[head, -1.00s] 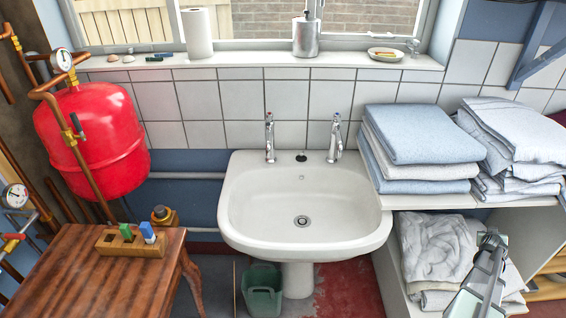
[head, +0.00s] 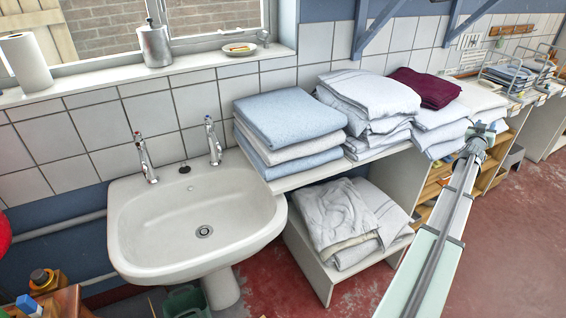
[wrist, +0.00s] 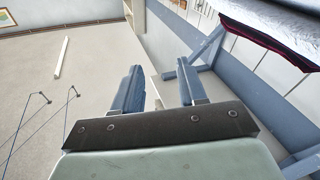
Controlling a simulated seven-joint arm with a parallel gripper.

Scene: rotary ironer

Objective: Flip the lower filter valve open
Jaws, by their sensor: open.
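The lower filter valve is not visible in either current view; I cannot point it out. My gripper (head: 478,142) is at the right in the head view, with my arm reaching up to it from the bottom edge. In the wrist view my gripper (wrist: 158,88) shows two blue-grey fingers standing apart, with nothing between them. Floor and wall lie beyond the fingers. A sliver of the red tank (head: 3,232) shows at the left edge of the head view.
A white sink (head: 150,235) stands at the left. Folded blue and white towels (head: 290,120) lie on a shelf, with a dark red cloth (head: 423,88) farther right. Blue wall brackets (head: 455,25) are above. The red floor (head: 515,240) at right is clear.

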